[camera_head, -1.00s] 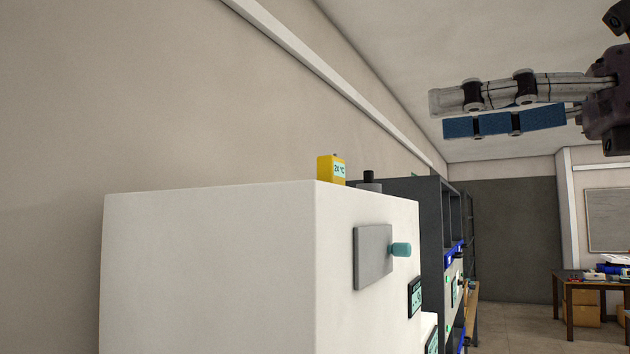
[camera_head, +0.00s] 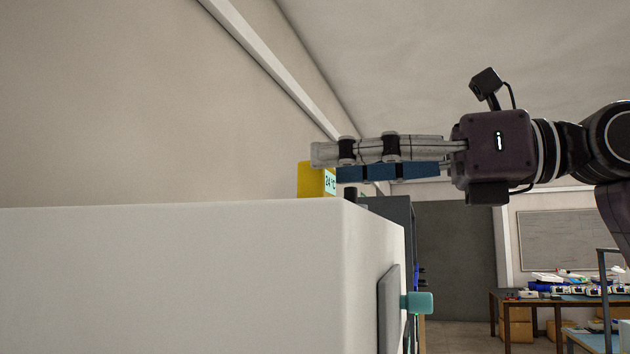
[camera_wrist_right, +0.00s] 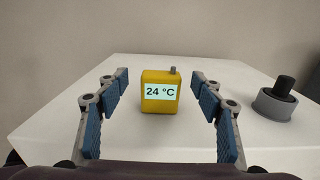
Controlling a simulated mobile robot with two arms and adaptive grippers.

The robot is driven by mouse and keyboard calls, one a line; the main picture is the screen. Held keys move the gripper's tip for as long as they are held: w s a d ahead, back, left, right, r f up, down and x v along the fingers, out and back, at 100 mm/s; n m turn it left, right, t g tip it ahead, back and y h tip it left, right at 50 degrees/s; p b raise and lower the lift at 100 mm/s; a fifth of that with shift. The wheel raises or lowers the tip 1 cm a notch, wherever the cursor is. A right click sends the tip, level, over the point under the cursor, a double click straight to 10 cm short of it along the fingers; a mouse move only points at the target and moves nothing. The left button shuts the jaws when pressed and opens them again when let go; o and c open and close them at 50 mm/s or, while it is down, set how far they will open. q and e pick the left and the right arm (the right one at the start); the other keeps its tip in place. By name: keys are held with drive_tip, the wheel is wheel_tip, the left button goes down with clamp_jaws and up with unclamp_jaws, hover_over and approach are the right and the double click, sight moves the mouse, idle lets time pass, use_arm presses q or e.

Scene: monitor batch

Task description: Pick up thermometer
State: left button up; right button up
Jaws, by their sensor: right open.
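The thermometer (camera_head: 311,182) is a small yellow box with a "24 ºC" display, standing upright on top of a white cabinet (camera_head: 200,270). In the right wrist view the thermometer (camera_wrist_right: 161,80) is ahead, centred between the spread blue-padded fingers, with a gap on each side. My right gripper (camera_head: 325,164) comes in from the right in the head view, level with the thermometer, and its fingers cover part of it there. It is open and empty. My left gripper is not in view.
A dark knob on a grey round base (camera_wrist_right: 275,103) stands to the right of the thermometer on the cabinet top (camera_wrist_right: 120,66). A teal handle (camera_head: 418,302) sticks out of the cabinet's side. A cluttered table (camera_head: 560,296) stands far right.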

drive_tip(key=p+x, duration=0.1)
drive_tip(key=x, duration=0.2)
drive_tip(key=shift+w+a+r, duration=0.1)
drive_tip(key=shift+w+a, duration=0.15)
drive_tip(key=shift+a, duration=0.1)
drive_tip(key=shift+d, duration=0.15)
drive_tip(key=c, duration=0.7)
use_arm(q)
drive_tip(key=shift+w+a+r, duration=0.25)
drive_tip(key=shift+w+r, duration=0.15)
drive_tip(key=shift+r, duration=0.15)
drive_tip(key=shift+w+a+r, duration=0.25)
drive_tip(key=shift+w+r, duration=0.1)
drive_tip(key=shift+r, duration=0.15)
use_arm(e)
drive_tip(key=c, duration=0.6)
